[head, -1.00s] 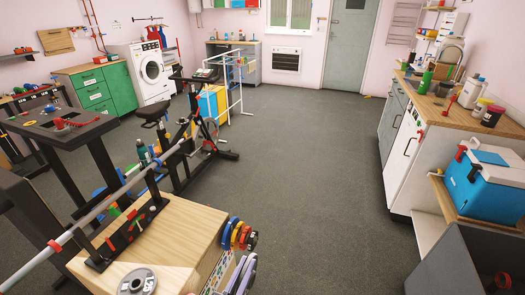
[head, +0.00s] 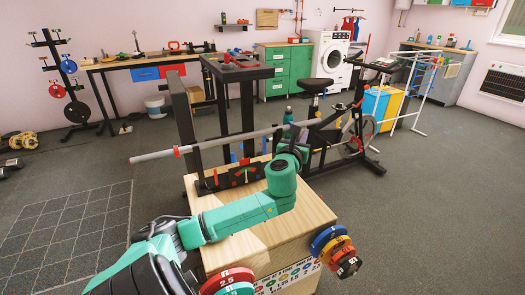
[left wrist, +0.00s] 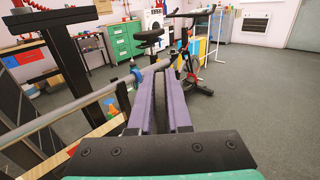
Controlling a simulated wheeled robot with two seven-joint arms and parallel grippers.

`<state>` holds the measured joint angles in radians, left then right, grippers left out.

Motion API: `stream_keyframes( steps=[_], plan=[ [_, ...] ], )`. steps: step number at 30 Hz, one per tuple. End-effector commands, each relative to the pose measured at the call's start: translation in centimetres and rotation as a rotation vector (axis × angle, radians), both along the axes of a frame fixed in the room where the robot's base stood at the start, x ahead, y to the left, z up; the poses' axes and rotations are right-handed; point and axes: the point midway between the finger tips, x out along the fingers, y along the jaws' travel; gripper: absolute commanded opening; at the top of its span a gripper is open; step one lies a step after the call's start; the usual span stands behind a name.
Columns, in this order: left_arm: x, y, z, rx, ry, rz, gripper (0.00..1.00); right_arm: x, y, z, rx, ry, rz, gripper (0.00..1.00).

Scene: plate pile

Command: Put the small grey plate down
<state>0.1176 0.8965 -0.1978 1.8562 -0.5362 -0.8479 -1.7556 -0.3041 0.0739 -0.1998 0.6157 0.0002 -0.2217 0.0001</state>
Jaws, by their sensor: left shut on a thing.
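My left gripper (left wrist: 163,105) shows in the left wrist view with its two purple-grey fingers close together. A narrow dark grey piece, the small grey plate (left wrist: 162,98) seen nearly edge-on, is between them. In the head view my green left arm reaches across the wooden box top (head: 307,213). Its wrist (head: 288,160) is above the box's far right part, and the fingers and plate cannot be made out there. My right gripper is not in view.
A long grey bar (head: 220,142) crosses above the box on a dark stand (head: 230,177). Coloured plates (head: 333,246) hang at the box's front right, and red and green ones (head: 228,281) at its front. An exercise bike (head: 345,120) stands behind. Floor to the right is clear.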

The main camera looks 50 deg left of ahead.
Motion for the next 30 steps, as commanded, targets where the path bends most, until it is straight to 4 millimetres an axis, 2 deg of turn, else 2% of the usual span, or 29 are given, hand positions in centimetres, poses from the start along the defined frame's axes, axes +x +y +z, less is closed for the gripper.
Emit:
stream_keyframes(
  steps=[1, 5, 8, 10, 15, 21, 24, 30],
  plan=[
    [0.3, 0.8, 0.3, 0.005, -0.016, 0.004, 0.00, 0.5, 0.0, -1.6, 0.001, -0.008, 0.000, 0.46],
    [0.8, 1.9, 1.4, 0.005, -0.011, 0.003, 0.00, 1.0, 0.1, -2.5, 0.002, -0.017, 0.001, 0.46],
    [0.9, 2.2, 0.8, 0.001, -0.006, 0.001, 0.00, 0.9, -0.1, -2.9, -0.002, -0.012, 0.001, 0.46],
    [0.9, 2.2, -0.7, 0.000, -0.004, 0.002, 0.00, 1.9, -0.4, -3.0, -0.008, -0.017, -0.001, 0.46],
    [0.8, 2.2, -5.7, -0.002, -0.002, 0.003, 0.00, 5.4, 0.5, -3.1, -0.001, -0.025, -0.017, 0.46],
    [0.8, 2.2, -11.1, 0.000, -0.004, 0.003, 0.00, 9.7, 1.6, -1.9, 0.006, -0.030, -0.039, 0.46],
    [0.8, 2.2, -13.1, 0.001, -0.003, 0.002, 0.00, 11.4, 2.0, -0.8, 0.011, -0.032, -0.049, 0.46],
    [0.8, 2.2, -14.8, 0.001, -0.006, 0.002, 0.00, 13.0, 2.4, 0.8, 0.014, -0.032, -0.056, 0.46]
  ],
)
